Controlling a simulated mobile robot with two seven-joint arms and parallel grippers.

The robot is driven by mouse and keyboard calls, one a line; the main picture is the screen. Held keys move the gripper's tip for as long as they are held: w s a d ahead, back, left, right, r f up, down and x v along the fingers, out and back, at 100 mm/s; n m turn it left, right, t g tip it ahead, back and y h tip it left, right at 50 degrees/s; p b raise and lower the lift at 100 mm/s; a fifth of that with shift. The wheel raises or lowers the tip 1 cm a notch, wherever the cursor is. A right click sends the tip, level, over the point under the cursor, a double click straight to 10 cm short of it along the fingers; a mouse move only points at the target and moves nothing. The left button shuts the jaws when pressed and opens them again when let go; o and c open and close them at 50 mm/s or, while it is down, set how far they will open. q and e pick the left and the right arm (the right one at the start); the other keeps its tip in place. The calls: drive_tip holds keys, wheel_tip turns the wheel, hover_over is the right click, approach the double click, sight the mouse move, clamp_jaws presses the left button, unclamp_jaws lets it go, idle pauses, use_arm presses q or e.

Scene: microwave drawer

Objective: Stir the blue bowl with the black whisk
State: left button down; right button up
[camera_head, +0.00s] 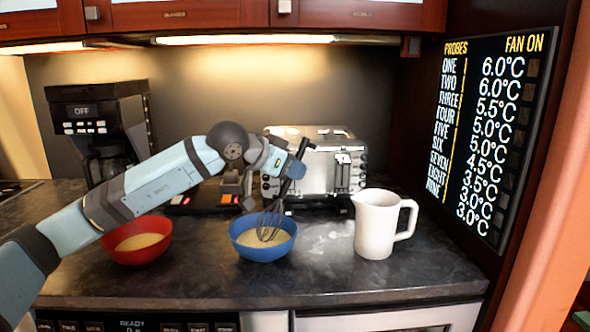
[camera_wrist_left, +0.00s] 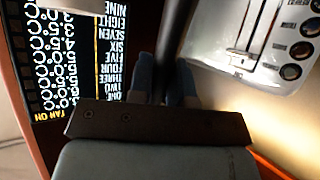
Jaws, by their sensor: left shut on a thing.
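The blue bowl (camera_head: 263,245) stands on the dark counter and holds a pale mixture. The black whisk (camera_head: 270,222) is tilted, with its wire head down inside the blue bowl and its handle rising up to the right. My left gripper (camera_head: 297,165) is shut on the whisk handle, above the bowl. In the left wrist view the dark handle (camera_wrist_left: 172,45) runs between the blue fingertips of my left gripper (camera_wrist_left: 167,82). Whether the wires touch the bowl's bottom cannot be told. My right gripper is not in view.
A red bowl (camera_head: 137,248) with pale contents stands to the left, below my left arm. A white jug (camera_head: 377,225) stands to the right. A toaster (camera_head: 325,160) and a coffee maker (camera_head: 95,125) stand at the back. The counter's front edge (camera_head: 270,298) is clear.

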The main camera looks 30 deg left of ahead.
sight(306, 138)
use_arm(q)
drive_tip(key=shift+w+d+r+p, duration=0.25)
drive_tip(key=shift+w+r+p, duration=0.25)
drive_tip(key=shift+r+p, duration=0.4)
drive_tip(key=shift+w+d+r+p, duration=0.3)
drive_tip(key=shift+w+r+p, duration=0.25)
drive_tip(key=shift+r, duration=0.6)
drive_tip(key=shift+w+d+r+p, duration=0.25)
drive_tip(key=shift+w+r+p, duration=0.2)
drive_tip(key=shift+r+p, duration=0.45)
drive_tip(key=shift+r, duration=0.2)
drive_tip(key=shift+r+p, duration=1.05)
drive_tip(key=shift+r, duration=0.95)
